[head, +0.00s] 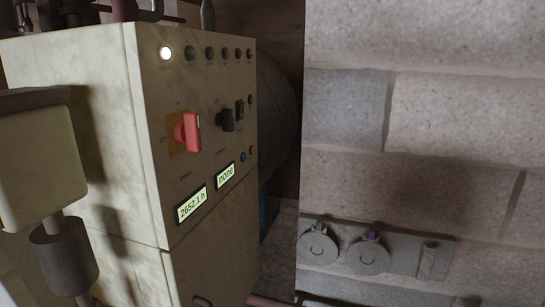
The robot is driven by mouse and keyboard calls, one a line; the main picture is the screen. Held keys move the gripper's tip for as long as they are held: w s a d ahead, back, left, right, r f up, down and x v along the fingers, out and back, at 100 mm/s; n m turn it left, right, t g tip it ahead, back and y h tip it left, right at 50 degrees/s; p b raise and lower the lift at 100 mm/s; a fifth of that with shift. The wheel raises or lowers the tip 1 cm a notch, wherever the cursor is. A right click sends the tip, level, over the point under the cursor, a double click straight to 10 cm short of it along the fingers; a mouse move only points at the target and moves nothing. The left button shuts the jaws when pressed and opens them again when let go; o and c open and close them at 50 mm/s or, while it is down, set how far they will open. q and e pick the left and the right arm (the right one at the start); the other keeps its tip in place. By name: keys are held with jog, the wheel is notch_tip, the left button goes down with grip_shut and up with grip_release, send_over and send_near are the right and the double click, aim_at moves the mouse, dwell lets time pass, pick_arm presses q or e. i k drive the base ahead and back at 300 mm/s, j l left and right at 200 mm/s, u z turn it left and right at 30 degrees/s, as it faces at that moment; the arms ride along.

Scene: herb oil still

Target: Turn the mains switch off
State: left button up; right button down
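The mains switch appears to be the red rotary handle (188,132) on a yellow plate (174,133) on the front of a beige control cabinet (82,60). The handle stands out from the panel with its grip roughly upright. Its position labels are too small to read. A white lamp (166,53) at the panel's top left is lit. Neither of my grippers is in view, and nothing touches the switch.
A black selector knob (226,120) sits right of the red handle. Below are two lit displays, reading "2652.1 h" (192,204) and "none" (226,175). A block wall (450,120) stands at right, with round grey fittings (318,247) low on it.

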aim_at(186, 131)
jog(key=k+j, duration=0.3)
jog(key=k+j+u, duration=0.1)
jog(key=u, duration=0.35)
jog(key=k+j+u, duration=0.2)
jog(key=u, duration=0.3)
jog(key=k+j+u, duration=0.1)
jog(key=u, duration=0.35)
jog(key=j+u, duration=0.1)
jog(key=u, duration=0.4)
